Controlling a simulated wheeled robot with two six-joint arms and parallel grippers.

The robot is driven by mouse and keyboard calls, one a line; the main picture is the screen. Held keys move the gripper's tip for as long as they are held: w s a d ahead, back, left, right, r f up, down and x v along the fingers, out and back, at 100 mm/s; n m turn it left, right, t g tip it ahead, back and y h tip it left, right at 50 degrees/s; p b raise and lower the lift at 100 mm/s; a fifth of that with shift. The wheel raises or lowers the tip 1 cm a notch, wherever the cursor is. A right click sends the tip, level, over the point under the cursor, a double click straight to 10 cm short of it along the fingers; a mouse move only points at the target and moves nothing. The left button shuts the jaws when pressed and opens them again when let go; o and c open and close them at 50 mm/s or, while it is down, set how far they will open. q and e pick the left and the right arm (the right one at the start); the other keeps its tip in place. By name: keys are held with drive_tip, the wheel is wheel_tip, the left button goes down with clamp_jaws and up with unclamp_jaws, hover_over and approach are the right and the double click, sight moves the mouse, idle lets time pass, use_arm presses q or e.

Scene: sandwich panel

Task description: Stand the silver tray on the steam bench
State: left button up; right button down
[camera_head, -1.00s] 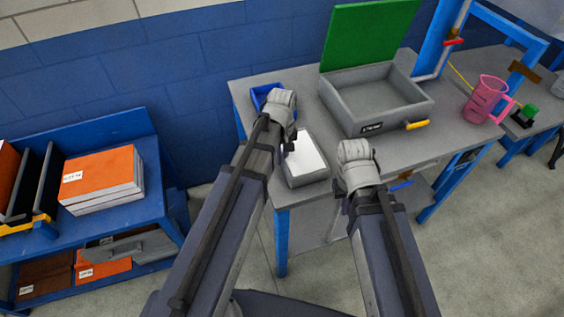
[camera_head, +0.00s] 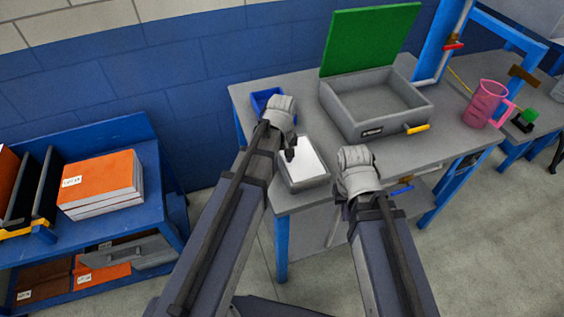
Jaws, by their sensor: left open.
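The silver tray (camera_head: 311,183), a shallow grey rectangular tray with a white inside, is at the near left corner of the grey-topped bench (camera_head: 404,160) with blue legs. It appears to rest flat on the top. My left gripper (camera_head: 289,154) is open at the tray's left side, its dark fingers overlapping the tray's left edge. Whether they touch it I cannot tell. My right gripper (camera_head: 345,200) is right of the tray, at the bench's front edge. Its fingers are mostly hidden by its own wrist.
A grey box (camera_head: 345,117) with a raised green lid (camera_head: 368,38) and yellow handle stands behind the tray. A blue bin (camera_head: 262,97) is at the back left, a pink jug (camera_head: 487,104) at the right. A blue shelf (camera_head: 150,205) with orange-topped stacks stands left.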

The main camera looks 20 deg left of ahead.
use_arm(q)
wheel_tip(320, 180, up, 12)
drive_tip(key=p, duration=1.2)
drive_tip(key=s+d+m+y, duration=0.1)
drive_tip(key=s+d+m, duration=0.8)
drive_tip(key=s, duration=0.4)
drive_tip(key=shift+d+r+m, duration=0.2)
drive_tip(key=shift+d+m, duration=0.1)
drive_tip(key=shift+m, duration=0.5)
